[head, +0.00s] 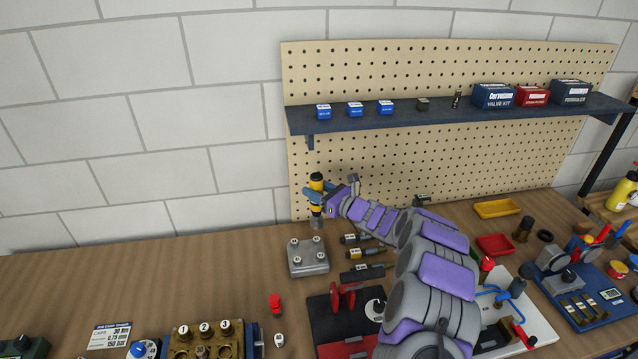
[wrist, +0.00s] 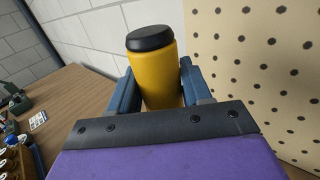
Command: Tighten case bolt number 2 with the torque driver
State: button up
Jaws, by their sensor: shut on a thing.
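The torque driver (head: 317,184), yellow with black bands, stands upright near the wall end of the bench. My gripper (head: 318,197) is shut on its handle. In the wrist view the yellow handle (wrist: 160,75) with its black cap sits between the two blue jaws (wrist: 157,92). The driver's lower end is by a small grey piece (head: 317,222); I cannot tell whether they touch. A grey metal block (head: 308,268) with several bolts in its top lies just in front of the driver. The bolts carry small labels too small to read, so I cannot tell which is number 2.
A brass block (head: 205,343) with caps marked 1, 2 and 3 is at the front left. Tools (head: 362,272), a black-and-red fixture (head: 335,325) and a white board (head: 520,330) lie near my arm. A pegboard (head: 400,65) with a shelf stands behind. The left bench is mostly clear.

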aim_at(319, 211)
jog(key=shift+a+f+p, duration=0.1)
jog(key=shift+p, duration=0.35)
dwell(0.3)
jog(key=shift+f+b, duration=1.05)
jog(key=shift+f, duration=1)
jog(key=shift+f+b, duration=0.45)
jog(key=shift+f, duration=0.35)
jog(key=shift+f+b, duration=0.7)
jog(key=shift+f, duration=0.05)
dwell(0.5)
jog(key=shift+s+f+b, duration=0.2)
jog(key=shift+f+b, duration=0.15)
jog(key=shift+f, duration=0.1)
dwell(0.9)
jog(key=shift+r, duration=0.15)
